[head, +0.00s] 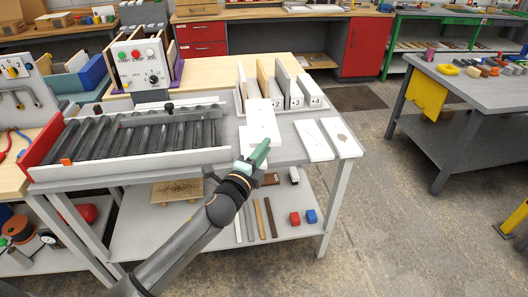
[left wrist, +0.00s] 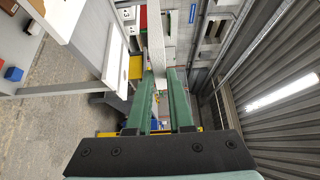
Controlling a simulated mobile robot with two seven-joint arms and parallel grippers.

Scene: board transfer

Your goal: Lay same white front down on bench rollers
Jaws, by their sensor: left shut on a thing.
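My left gripper (head: 257,157) has green fingers and is shut on a white front (head: 262,118) in the head view. The front is held over the right part of the bench, between the rollers and two loose white boards. In the left wrist view the front (left wrist: 156,45) shows edge-on between the fingertips (left wrist: 159,75). The bench rollers (head: 140,137) are dark, lie left of my gripper and carry no board. I cannot tell whether the front touches the bench. My right gripper is not in view.
Two white boards (head: 313,140) (head: 341,137) lie at the bench's right end. A numbered rack (head: 297,92) with upright boards stands behind the held front. A control box (head: 139,64) stands behind the rollers, whose bed has a white front rail (head: 130,164) and red left end (head: 43,142).

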